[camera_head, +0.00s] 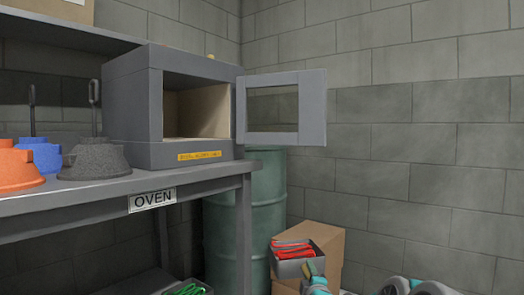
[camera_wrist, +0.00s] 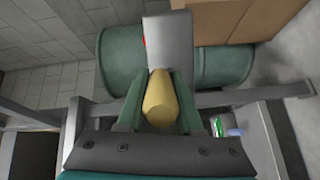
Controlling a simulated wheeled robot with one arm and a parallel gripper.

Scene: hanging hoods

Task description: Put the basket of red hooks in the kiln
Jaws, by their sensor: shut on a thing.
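The basket of red hooks (camera_head: 296,269) is a small grey bin at the lower middle of the head view, with red hooks inside. My gripper (camera_head: 314,269) is at its near right side. In the wrist view my gripper (camera_wrist: 160,98) is shut on the basket's yellowish handle (camera_wrist: 159,102), and the grey basket (camera_wrist: 168,40) extends beyond it with a sliver of red. I cannot tell whether the basket touches the box behind it. The kiln (camera_head: 125,108) is a grey box on the bench at upper left. Its door (camera_head: 314,108) stands open to the right, and its visible interior is empty.
The bench (camera_head: 75,201) bears an OVEN label, with orange, blue and dark hoods left of the kiln. A green barrel (camera_head: 221,238) stands below and behind the kiln, beside a cardboard box (camera_head: 327,240). Green hooks (camera_head: 187,289) lie low under the bench.

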